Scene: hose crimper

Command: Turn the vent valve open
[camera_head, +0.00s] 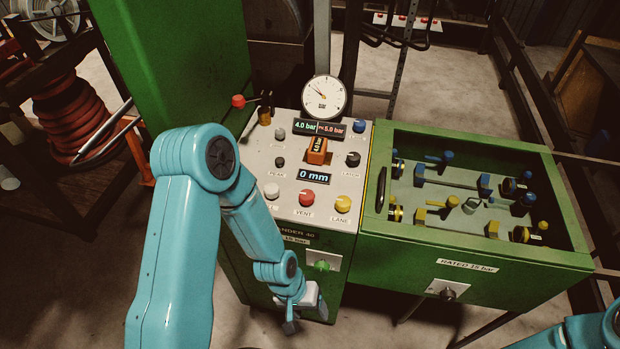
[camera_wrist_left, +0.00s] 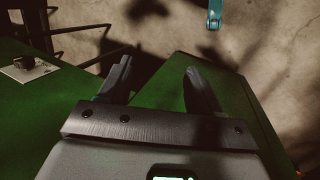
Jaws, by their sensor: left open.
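A red knob (camera_head: 306,198) sits above a "VENT" label on the grey sloping panel of the green machine. A green knob (camera_head: 322,266) sits on a pale plate on the machine's front, below the panel. My left gripper (camera_head: 306,315) is low in front of the machine, below both knobs and apart from the red one. In the left wrist view the left gripper (camera_wrist_left: 158,82) is open, with nothing between its fingers but a view of green surface and floor. The right arm shows only at the lower right corner; its gripper is out of view.
A round gauge (camera_head: 323,98) stands above the panel (camera_head: 266,165). A yellow knob (camera_head: 342,204) is right of the red knob. A green open-topped box (camera_head: 480,245) with several fittings adjoins at right. A dark knob on a plate (camera_wrist_left: 24,67) shows in the wrist view.

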